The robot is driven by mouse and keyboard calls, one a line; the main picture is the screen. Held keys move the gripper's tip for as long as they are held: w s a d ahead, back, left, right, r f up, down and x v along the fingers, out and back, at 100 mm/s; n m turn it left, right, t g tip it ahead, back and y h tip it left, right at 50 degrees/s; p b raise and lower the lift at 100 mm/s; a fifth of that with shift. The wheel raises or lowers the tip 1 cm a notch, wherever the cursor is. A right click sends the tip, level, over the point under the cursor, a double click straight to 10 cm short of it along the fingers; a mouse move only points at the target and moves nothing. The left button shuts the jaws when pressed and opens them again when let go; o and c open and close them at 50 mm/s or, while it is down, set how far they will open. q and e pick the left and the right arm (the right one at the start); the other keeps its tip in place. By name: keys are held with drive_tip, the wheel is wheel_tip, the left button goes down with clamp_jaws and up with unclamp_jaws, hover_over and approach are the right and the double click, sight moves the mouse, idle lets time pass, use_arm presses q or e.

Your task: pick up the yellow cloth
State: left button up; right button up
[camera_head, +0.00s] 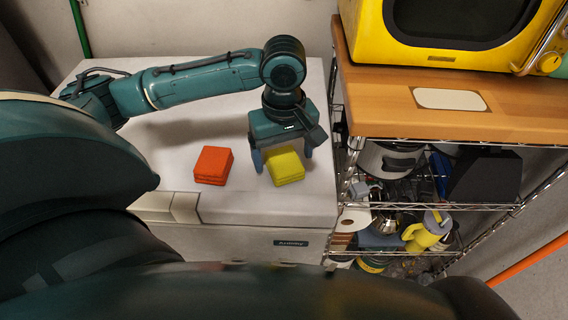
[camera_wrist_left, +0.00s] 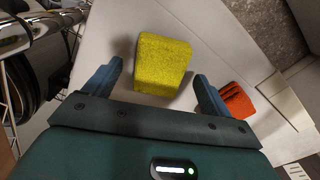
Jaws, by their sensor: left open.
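The yellow cloth (camera_head: 286,168) is a folded, block-like stack on the white top of the washer (camera_head: 240,208), near its front right. My left gripper (camera_head: 283,160) is above it, pointing down, with its two blue fingers apart on either side of the cloth. In the left wrist view the yellow cloth (camera_wrist_left: 162,64) lies ahead of and between the open fingers (camera_wrist_left: 158,82), with visible gaps on both sides. Nothing is held. The orange-red folded cloth (camera_head: 213,165) lies to the left on the same top. My right gripper is not in view.
A wire shelf with a wooden top (camera_head: 450,110) stands just right of the washer, with a yellow microwave (camera_head: 450,60) on it. The washer top left of the orange-red cloth is clear.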

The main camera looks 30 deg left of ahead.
sight(284, 158)
use_arm(q)
drive_tip(key=shift+f, duration=0.95)
drive_tip(key=c, duration=1.1)
wheel_tip(284, 158, up, 10)
drive_tip(key=shift+r+p, duration=0.1)
drive_tip(key=shift+p, duration=0.7)
drive_tip(key=shift+c, duration=0.2)
